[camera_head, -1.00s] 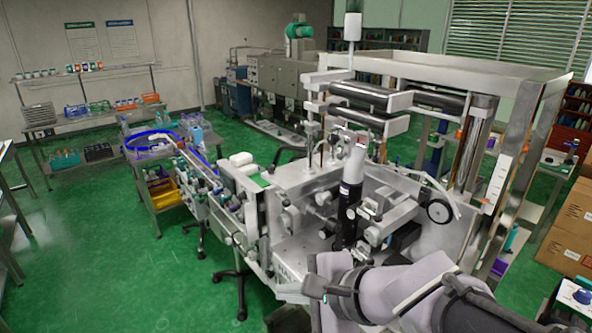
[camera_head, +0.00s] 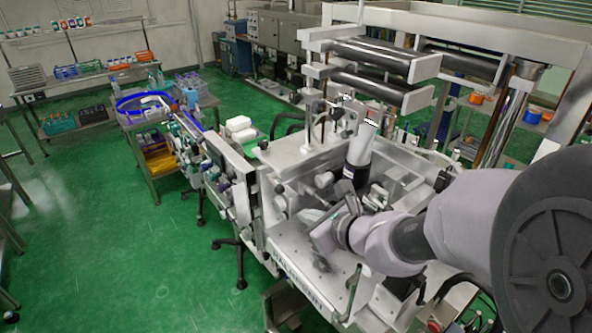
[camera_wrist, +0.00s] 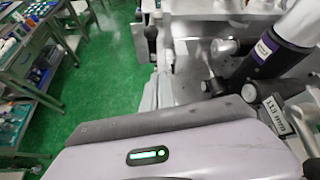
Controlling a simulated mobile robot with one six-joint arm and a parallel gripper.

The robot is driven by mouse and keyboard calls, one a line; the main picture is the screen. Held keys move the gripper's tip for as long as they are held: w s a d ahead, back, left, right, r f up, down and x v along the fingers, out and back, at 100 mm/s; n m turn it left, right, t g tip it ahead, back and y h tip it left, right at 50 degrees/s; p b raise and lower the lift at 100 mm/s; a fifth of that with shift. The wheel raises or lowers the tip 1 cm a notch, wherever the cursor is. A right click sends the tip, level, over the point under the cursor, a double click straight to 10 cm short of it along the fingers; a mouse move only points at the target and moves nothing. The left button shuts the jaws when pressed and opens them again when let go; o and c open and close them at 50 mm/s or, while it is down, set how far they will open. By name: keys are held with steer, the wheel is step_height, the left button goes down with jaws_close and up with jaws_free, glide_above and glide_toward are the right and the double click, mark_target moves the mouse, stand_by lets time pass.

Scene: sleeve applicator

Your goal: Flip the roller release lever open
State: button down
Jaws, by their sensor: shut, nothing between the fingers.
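The sleeve applicator (camera_head: 290,245) is a pale metal machine in the middle of the head view. I cannot tell for certain which part is the roller release lever. In the wrist view a short arm with a rounded grey end (camera_wrist: 222,48) stands beside a dark cylinder with a white label (camera_wrist: 265,48). My gripper (camera_wrist: 158,85) is shut and empty, with its pale fingers in front of the machine's side. In the head view my wrist hides part of the machine's front, and the fingertips are hard to make out there.
Dark rollers (camera_head: 370,52) sit on the machine's upper frame. A pale upright cylinder (camera_head: 359,157) rises close to my wrist. Thin upright rods stand at the front edge. A trolley with a yellow bin (camera_head: 158,158) is at left, with open green floor (camera_head: 110,240) before it.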

mark_target(275, 184)
steer(key=x, duration=0.8)
steer(key=r+p, duration=0.1)
steer(key=r, duration=0.1)
steer(key=a+r+p, duration=0.1)
steer(key=r, duration=0.1)
steer(key=shift+d+r, duration=0.1)
